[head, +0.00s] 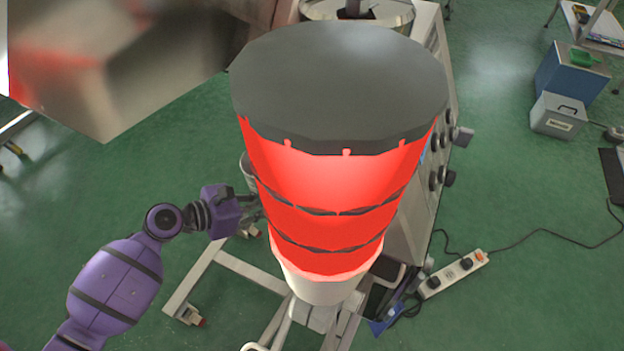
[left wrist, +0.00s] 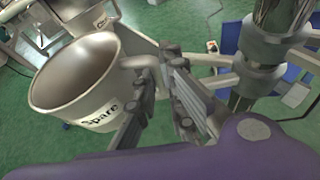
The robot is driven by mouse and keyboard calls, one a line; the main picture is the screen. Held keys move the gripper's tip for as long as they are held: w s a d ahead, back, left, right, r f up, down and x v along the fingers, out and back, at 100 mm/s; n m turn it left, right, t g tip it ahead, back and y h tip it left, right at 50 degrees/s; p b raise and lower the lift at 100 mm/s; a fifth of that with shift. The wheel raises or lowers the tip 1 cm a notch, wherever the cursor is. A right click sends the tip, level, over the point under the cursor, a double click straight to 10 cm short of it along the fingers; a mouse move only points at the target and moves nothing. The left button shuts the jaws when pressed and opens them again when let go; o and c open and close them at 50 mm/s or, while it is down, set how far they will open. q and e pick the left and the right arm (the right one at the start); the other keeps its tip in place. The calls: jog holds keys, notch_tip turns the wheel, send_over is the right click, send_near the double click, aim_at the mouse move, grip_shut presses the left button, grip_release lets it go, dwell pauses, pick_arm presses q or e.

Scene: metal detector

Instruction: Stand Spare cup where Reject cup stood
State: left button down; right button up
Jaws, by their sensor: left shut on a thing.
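The Spare cup (left wrist: 75,85) is a white-grey cup with "Spare" written on its side. In the left wrist view it is to the left of my fingers, its open mouth showing and its inside looking empty. My left gripper (left wrist: 160,85) is shut on the cup's handle. In the head view my left gripper (head: 255,208) is left of the red signal light, and only a sliver of the cup (head: 246,170) shows; the light hides the rest. I cannot make out the Reject cup in either view. My right gripper is not in view.
A large red signal light (head: 335,190) with a dark cap blocks the middle of the head view. A blurred metal housing (head: 130,60) fills the upper left. A grey machine (head: 415,215) with knobs stands behind the light. A power strip (head: 452,273) lies on the green floor.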

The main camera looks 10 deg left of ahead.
pick_arm(q)
jog(key=x, duration=0.3)
jog(key=r+b+x, duration=0.1)
jog(key=x, duration=0.3)
jog(key=r+x, duration=0.1)
jog(key=x, duration=0.3)
jog(key=shift+w+d+r, duration=0.2)
jog(key=shift+w+d, duration=0.15)
jog(key=shift+d, duration=0.05)
jog(key=shift+r, duration=0.15)
jog(key=c, duration=1.8)
grip_release()
jog(key=shift+c, duration=0.2)
